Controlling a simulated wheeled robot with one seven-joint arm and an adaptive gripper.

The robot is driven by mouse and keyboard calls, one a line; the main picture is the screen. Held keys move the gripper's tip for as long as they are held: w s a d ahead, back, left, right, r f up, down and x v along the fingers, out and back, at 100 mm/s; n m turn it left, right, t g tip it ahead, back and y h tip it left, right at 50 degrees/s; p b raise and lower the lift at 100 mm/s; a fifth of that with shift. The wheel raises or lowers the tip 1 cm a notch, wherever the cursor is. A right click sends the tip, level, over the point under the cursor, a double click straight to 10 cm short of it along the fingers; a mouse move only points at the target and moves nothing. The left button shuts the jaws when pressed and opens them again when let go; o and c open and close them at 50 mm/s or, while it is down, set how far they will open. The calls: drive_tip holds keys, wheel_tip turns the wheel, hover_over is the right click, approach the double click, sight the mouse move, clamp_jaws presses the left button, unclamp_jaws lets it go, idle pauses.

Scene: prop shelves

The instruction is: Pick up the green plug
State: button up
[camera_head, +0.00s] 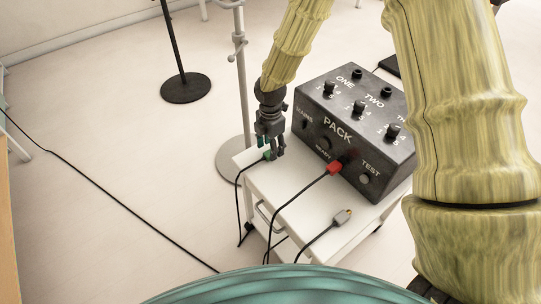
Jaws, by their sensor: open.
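The green plug (267,155) lies on the near left end of the white cart top, partly hidden by my gripper, with a black cable running down from it. My gripper (273,152) points down right over the plug, its fingers apart around or beside it. I cannot tell whether the fingers touch it. The arm reaches down from the top of the view.
A black box marked PACK (350,130) stands on the white cart (290,205), close right of my gripper. A red plug (334,167) is at its front. A grey plug (342,217) lies near the cart's front edge. Stand poles (243,75) rise behind.

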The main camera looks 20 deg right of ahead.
wheel_tip(320, 180, down, 2)
drive_tip(key=shift+c, duration=0.4)
drive_tip(key=c, duration=1)
drive_tip(key=shift+r, duration=0.15)
drive_tip(key=shift+c, duration=0.2)
